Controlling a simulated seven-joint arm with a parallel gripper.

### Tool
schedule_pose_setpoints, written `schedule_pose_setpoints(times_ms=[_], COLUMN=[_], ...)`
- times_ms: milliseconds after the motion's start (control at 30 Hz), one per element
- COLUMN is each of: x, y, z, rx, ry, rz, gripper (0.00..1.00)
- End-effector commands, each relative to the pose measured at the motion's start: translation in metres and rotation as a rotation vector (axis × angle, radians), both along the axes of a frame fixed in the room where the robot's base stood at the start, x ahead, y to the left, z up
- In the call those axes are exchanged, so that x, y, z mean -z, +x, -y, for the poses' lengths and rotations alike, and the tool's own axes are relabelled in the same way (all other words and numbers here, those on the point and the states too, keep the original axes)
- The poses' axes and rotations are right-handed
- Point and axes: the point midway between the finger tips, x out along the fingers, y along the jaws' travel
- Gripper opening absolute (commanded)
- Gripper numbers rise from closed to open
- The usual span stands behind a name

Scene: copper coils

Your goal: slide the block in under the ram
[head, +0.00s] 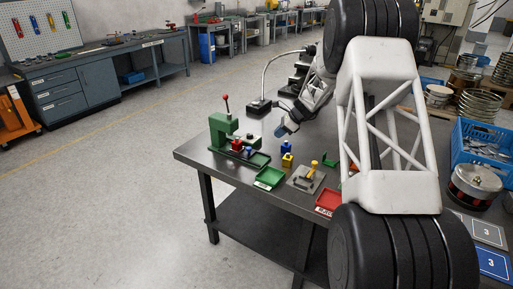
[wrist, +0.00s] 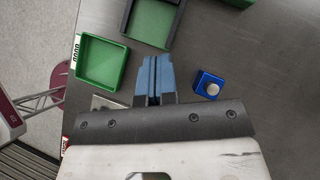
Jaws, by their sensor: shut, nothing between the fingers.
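The green press (head: 224,132) with a red-knobbed lever stands at the table's left corner. A red part (head: 237,145) and a small blue part (head: 248,151) are at its front; I cannot tell which is the ram. A blue block (head: 286,147) stands on the table to the right of the press; its round grey top shows in the wrist view (wrist: 208,86). A yellow block (head: 287,160) stands just in front of it. My gripper (head: 282,130) is above the table behind the blue block. Its blue fingers (wrist: 152,75) are together and empty, left of the blue block in the wrist view.
A dark-rimmed green-floored tray (head: 259,160) lies by the press. A green labelled tray (head: 269,177), a grey plate with a yellow-handled clamp (head: 306,179) and a red tray (head: 328,202) lie along the front edge. A black stand (head: 259,106) is behind.

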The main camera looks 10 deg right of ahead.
Motion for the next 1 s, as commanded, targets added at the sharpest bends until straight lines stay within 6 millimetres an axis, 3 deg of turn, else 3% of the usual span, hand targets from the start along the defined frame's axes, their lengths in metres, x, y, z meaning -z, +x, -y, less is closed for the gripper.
schedule_pose_setpoints(times_ms=[567,1000], x=[0.001,0.033], y=[0.0,0.008], z=[0.003,-0.023], rx=[0.012,0.011], ry=[0.019,0.019], rz=[0.01,0.009], gripper=[0.0,0.0])
